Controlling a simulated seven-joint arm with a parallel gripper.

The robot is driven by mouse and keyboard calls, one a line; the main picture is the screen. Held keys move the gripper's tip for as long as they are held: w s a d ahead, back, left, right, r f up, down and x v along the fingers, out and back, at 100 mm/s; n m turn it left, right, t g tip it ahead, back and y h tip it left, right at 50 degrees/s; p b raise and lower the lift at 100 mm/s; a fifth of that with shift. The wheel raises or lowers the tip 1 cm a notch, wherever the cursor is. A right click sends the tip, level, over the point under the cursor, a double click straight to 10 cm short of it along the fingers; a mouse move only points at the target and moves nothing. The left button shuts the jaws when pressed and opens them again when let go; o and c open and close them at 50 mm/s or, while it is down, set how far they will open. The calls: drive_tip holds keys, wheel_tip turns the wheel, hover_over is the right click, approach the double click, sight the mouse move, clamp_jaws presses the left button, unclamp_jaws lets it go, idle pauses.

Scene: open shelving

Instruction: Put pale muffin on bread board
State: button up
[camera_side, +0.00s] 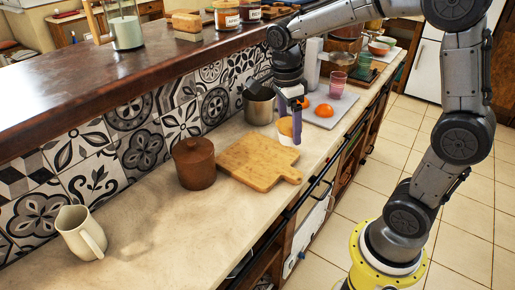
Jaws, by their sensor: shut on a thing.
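The pale muffin (285,128) has a tan top and a light wrapper. It is beside the far right corner of the bread board. My gripper (296,127) points down with its purple fingers at the muffin and is shut on it. The near finger hides part of the muffin. I cannot tell whether the muffin touches the counter or hangs just above it. The wooden bread board (252,162) lies flat on the counter, its handle toward the lower right, and its top is empty.
A brown lidded pot (194,164) stands close to the board's left side. A metal pot (259,106) is behind the muffin. A tray (330,107) with orange pieces (325,110) and a pink glass (337,85) lies to the right. A cream pitcher (81,233) stands front left.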

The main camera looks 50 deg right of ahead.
drive_tip(key=w+f, duration=0.2)
drive_tip(key=w, duration=0.1)
drive_tip(key=w+d+f, duration=0.1)
drive_tip(key=w+f, duration=0.2)
drive_tip(key=w+d+f, duration=0.1)
drive_tip(key=w+f, duration=0.1)
drive_tip(key=w, duration=0.2)
drive_tip(key=shift+f, duration=0.2)
drive_tip(key=shift+w+d+f, duration=0.1)
drive_tip(key=shift+w+f, duration=0.45)
drive_tip(key=shift+f, duration=0.05)
drive_tip(key=shift+w+f, duration=0.15)
drive_tip(key=shift+f, duration=1.5)
drive_tip(key=shift+f, duration=0.1)
drive_tip(key=o, duration=1.2)
